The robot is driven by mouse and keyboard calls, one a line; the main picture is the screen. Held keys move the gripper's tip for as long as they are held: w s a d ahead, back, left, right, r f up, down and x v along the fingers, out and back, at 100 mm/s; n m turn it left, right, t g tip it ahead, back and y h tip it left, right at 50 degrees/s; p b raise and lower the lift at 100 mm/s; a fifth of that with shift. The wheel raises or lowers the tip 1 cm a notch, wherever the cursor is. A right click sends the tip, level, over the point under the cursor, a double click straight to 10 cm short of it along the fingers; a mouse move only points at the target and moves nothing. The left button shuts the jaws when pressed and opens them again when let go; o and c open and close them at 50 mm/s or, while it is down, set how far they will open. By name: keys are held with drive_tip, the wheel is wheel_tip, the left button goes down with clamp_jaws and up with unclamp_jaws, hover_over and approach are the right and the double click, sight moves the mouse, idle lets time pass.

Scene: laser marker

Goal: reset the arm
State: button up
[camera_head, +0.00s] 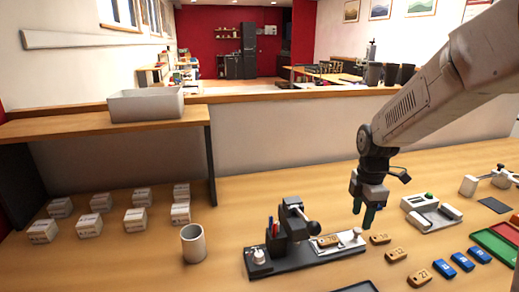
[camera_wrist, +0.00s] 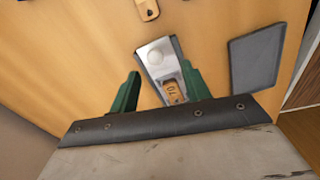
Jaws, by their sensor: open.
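My arm reaches in from the upper right in the head view. My gripper (camera_head: 364,213) points down above the table, just behind and right of the dark laser marker (camera_head: 290,228). Its green fingers are apart with nothing between them in the head view. In the wrist view the open gripper (camera_wrist: 160,76) also shows. A wooden tag marked 70 (camera_head: 327,241) lies in the marker's holder, beside a white knob (camera_head: 357,233). In the wrist view the tag (camera_wrist: 172,90) appears between the fingers but further off, partly hidden by the gripper body.
Loose wooden tags (camera_head: 396,255) and blue tags (camera_head: 462,262) lie right of the marker. A green tray (camera_head: 498,243) is at the right edge. A cup (camera_head: 193,243) and several white boxes (camera_head: 134,219) stand left, below a shelf (camera_head: 60,127) holding a grey bin (camera_head: 146,105).

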drive_tip(key=s+a+r+m, duration=0.1)
drive_tip(key=s+r+m, duration=0.3)
drive_tip(key=s, duration=0.5)
drive_tip(key=s+a+r+m+t, duration=0.1)
drive_tip(key=s+r+m, duration=0.3)
drive_tip(key=s+m, duration=0.4)
drive_tip(key=s+a+r+m, duration=0.2)
drive_tip(key=s+r+m, duration=0.2)
drive_tip(key=s, duration=0.7)
drive_tip(key=shift+r+m+t, duration=0.2)
drive_tip(key=shift+m+t, duration=0.1)
drive_tip(key=shift+m, duration=0.8)
